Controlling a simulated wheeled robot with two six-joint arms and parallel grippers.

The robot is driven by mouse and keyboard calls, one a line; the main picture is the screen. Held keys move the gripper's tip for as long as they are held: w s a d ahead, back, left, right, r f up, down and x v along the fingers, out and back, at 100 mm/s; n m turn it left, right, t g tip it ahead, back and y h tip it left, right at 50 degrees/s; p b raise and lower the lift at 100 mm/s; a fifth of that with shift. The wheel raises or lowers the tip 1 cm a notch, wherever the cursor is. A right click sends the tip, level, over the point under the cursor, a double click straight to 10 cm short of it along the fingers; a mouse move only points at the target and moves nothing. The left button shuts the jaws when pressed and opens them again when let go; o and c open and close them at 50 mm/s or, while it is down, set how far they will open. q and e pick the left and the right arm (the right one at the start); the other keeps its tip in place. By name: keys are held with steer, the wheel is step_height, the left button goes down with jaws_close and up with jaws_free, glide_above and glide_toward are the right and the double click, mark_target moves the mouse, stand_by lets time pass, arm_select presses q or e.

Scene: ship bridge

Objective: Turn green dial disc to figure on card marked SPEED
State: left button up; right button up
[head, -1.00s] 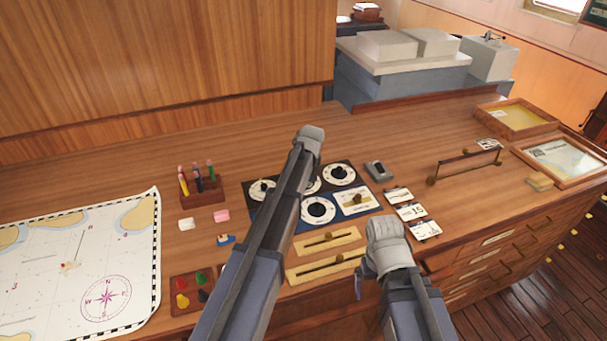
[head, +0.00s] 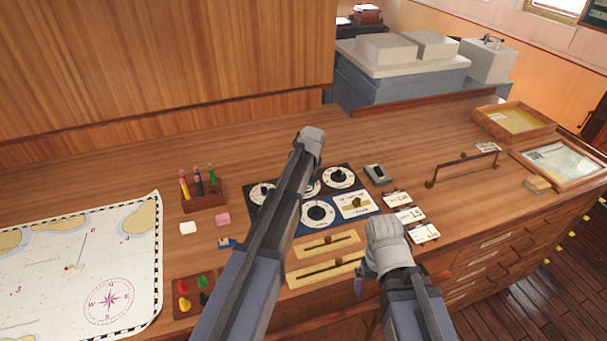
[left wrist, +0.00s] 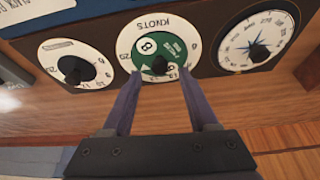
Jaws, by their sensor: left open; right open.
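The green dial disc (left wrist: 160,50) shows in the left wrist view, bearing an 8, with a dark knob at its near edge. It sits on a round white plate (left wrist: 124,42) marked KNOTS. My left gripper (left wrist: 160,73) is open, its fingertips on either side of the disc's near part; contact cannot be told. In the head view my left arm mostly hides this dial. Several cards stand right of the dial board: a far card (head: 397,198), a middle card (head: 410,215) and a near card (head: 424,233); their words are too small to read. My right gripper (head: 372,272) is open and empty near the desk's front edge.
A white dial (left wrist: 75,63) and a compass dial (left wrist: 250,42) flank the green one. Brass slider plates (head: 325,245) lie in front of the board. A pen holder (head: 203,196), erasers and a chart (head: 45,245) lie left. The desk behind the board is clear.

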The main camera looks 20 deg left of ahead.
arm_select(q)
steer(key=p+v, duration=0.4)
steer(key=v, duration=0.1)
steer(key=shift+s+d+r, duration=0.1)
steer(key=shift+r, duration=0.3)
arm_select(e)
step_height(320, 180, up, 5)
steer(key=shift+r, duration=0.2)
